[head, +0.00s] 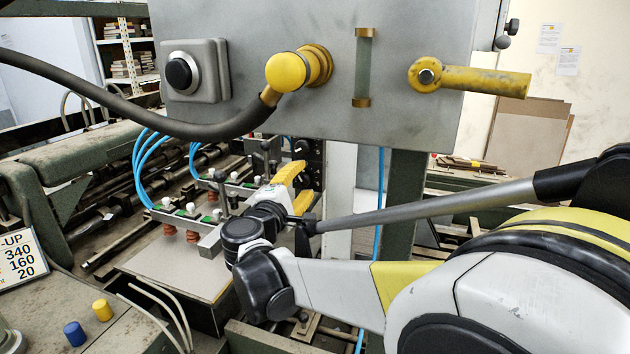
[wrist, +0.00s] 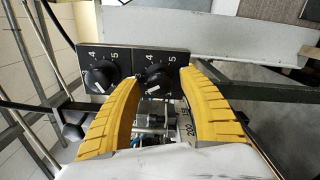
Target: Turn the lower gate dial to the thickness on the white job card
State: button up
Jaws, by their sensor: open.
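The white job card (head: 20,258) stands at the left edge of the head view, partly cut off. It reads "-UP", 340, 160 and 20; its row labels are outside the picture. In the wrist view two black dials sit side by side on a dark plate, each with figures 4 and 5 showing. My gripper (wrist: 162,76) is open, its yellow fingers either side of the right-hand dial (wrist: 158,79); contact cannot be told. The left-hand dial (wrist: 101,77) is outside the fingers. In the head view my gripper (head: 304,166) reaches the dial plate, where its fingers partly hide the dials.
A grey control box (head: 230,110) with a yellow-capped plug (head: 287,70) and a yellow lever (head: 470,80) hangs above my arm. A black cable (head: 130,110) crosses at left. Suction cups and blue hoses stand left of my gripper, over a grey board (head: 170,273).

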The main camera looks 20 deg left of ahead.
jog(key=s+a, duration=0.1)
jog(key=s, duration=1)
jog(key=shift+s, duration=0.25)
jog(key=shift+d, duration=0.1)
